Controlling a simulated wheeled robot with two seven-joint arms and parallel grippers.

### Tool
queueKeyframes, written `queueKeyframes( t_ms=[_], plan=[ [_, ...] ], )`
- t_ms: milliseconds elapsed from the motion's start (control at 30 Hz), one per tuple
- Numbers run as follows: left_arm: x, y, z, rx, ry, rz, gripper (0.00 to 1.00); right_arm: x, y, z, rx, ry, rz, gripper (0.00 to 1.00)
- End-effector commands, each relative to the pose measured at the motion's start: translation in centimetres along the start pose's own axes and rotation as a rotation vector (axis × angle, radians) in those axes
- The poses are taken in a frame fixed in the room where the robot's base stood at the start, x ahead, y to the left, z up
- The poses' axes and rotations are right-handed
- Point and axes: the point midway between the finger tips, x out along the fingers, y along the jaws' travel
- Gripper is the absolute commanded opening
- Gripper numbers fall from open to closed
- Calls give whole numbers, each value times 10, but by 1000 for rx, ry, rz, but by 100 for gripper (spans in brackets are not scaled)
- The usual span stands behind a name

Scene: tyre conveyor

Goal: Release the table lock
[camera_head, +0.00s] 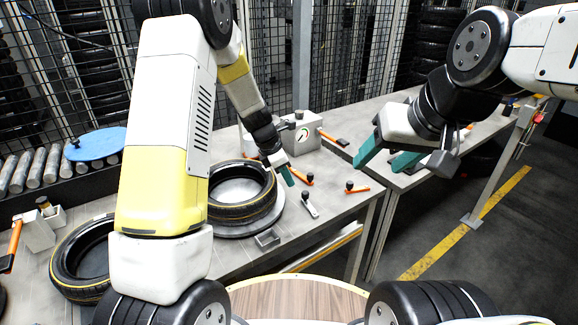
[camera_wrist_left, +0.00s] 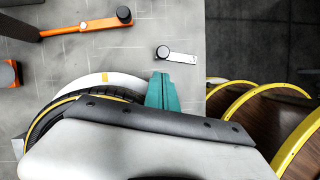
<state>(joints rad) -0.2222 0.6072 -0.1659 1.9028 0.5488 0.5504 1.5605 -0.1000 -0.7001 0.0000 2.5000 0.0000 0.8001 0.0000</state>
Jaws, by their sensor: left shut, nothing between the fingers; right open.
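A small grey lever with a black knob, which looks like the table lock (camera_head: 311,207), lies on the grey workbench (camera_head: 338,207) just right of the round turntable (camera_head: 272,221). The lever also shows in the left wrist view (camera_wrist_left: 181,57). My left gripper (camera_head: 289,178) is shut and empty, up and to the left of the lever in the head view. In the left wrist view its teal fingertips (camera_wrist_left: 162,84) are close below the lever, apart from it in the picture. My right gripper (camera_head: 385,160) is open and empty, raised over the bench's right part.
A tyre (camera_head: 240,208) lies on the turntable. Two orange levers with black knobs (camera_head: 359,188) (camera_wrist_left: 84,27) are near the grey lever. A grey gauge box (camera_head: 304,133) stands behind. Another tyre (camera_head: 66,277) and a blue disc (camera_head: 97,144) are at left.

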Motion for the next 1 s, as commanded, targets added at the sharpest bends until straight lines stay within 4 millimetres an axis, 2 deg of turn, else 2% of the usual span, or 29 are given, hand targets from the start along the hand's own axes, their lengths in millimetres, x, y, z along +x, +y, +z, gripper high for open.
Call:
queueKeyframes(
  t_ms=[33, 200, 400, 1000],
  plan=[
    [11, -1, -1, -2, 1, -4, 0, 0, 0, 0, 0, 0, 0, 58],
    [40, -1, -1, -1, 1, -3, 0, 0, 0, 0, 0, 0, 0, 58],
    [60, 0, 0, -1, 0, -1, 0, 0, 0, 0, 0, 0, 0, 58],
    [64, 1, 2, 19, -1, -7, 0, 0, 0, 0, 0, 0, 0, 58]
  ],
)
